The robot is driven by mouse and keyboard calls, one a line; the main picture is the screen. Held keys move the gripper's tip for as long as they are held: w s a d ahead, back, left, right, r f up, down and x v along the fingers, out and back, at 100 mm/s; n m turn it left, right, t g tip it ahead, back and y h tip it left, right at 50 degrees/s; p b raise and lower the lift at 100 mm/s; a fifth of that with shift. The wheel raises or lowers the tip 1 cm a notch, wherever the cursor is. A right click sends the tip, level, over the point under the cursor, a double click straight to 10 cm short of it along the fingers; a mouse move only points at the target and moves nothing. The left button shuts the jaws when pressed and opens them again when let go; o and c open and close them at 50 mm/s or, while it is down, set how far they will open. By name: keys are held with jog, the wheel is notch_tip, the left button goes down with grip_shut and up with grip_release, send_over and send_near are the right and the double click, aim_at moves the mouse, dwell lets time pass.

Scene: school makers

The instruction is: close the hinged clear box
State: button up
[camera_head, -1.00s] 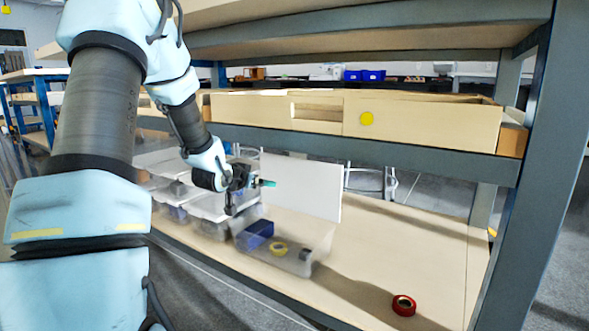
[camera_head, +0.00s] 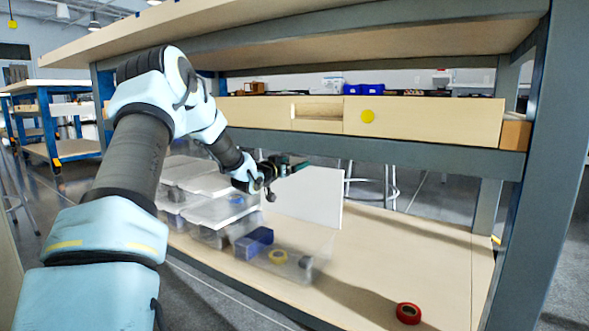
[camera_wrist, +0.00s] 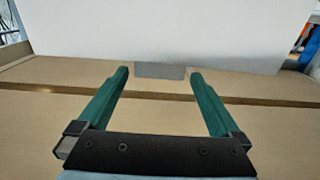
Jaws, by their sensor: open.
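The hinged clear box (camera_head: 312,258) stands on the lower shelf with its white lid (camera_head: 305,195) upright at its back. Through its clear wall I see a blue block (camera_head: 254,242), a yellow tape roll (camera_head: 278,257) and a small dark item (camera_head: 305,263). My gripper (camera_head: 296,165) is in the air near the lid's top left edge, above the box. In the wrist view my gripper (camera_wrist: 158,85) shows two green fingers spread apart with nothing between them. The white lid (camera_wrist: 165,30) fills the upper part of that view, beyond the fingertips.
More clear boxes with white lids (camera_head: 215,185) stand to the left. A red tape roll (camera_head: 408,313) lies at the front right of the shelf (camera_head: 430,245). A wooden drawer front (camera_head: 430,118) and grey beam are above. The shelf's right side is mostly clear.

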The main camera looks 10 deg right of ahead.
jog(key=shift+w+d, duration=0.45)
grip_shut()
dwell(0.6)
